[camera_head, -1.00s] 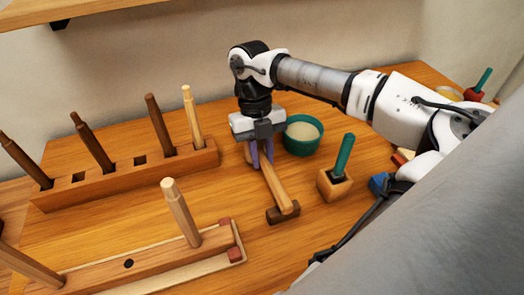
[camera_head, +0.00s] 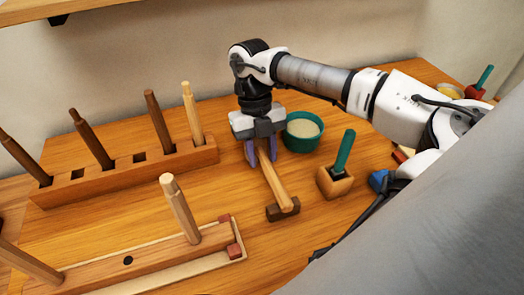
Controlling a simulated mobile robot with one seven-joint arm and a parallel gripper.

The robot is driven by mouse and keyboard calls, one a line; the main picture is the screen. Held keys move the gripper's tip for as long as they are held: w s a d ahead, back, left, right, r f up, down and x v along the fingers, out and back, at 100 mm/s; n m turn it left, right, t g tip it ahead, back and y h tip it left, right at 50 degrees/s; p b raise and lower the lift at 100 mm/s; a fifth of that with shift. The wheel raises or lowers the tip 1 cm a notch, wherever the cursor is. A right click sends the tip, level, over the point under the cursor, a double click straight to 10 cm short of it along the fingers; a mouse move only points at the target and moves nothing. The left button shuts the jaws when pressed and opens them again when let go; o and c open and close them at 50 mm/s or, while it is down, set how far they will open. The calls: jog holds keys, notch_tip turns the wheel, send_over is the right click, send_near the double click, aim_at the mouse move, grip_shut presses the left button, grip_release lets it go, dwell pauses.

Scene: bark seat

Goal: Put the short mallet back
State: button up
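The mallet, with a light wooden handle (camera_head: 275,181) and dark brown head (camera_head: 283,209), lies on the table, head toward the front. My gripper (camera_head: 262,157) points down over the far end of the handle. Its two purple fingers stand apart on either side of the handle; whether they touch it is not clear. The back wooden rack (camera_head: 120,176) holds several upright or tilted handles and has two empty square holes. The front wooden block (camera_head: 150,252) holds two pegs and has an empty round hole.
A green bowl (camera_head: 303,139) of pale material stands just right of my gripper. A wooden block (camera_head: 334,184) with a green-handled tool stands right of the mallet. Blue, red and yellow pieces lie farther right. A shelf (camera_head: 60,12) hangs at upper left. The table between rack and mallet is clear.

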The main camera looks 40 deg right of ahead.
jog(key=shift+o, duration=1)
jog(key=p+v, duration=0.8)
jog(key=v, duration=0.4)
jog(key=shift+w+d+r, duration=0.1)
jog(key=shift+w+r, duration=0.1)
jog(key=shift+r, duration=0.2)
jog(key=shift+w+r, duration=0.2)
jog(key=shift+r, duration=0.25)
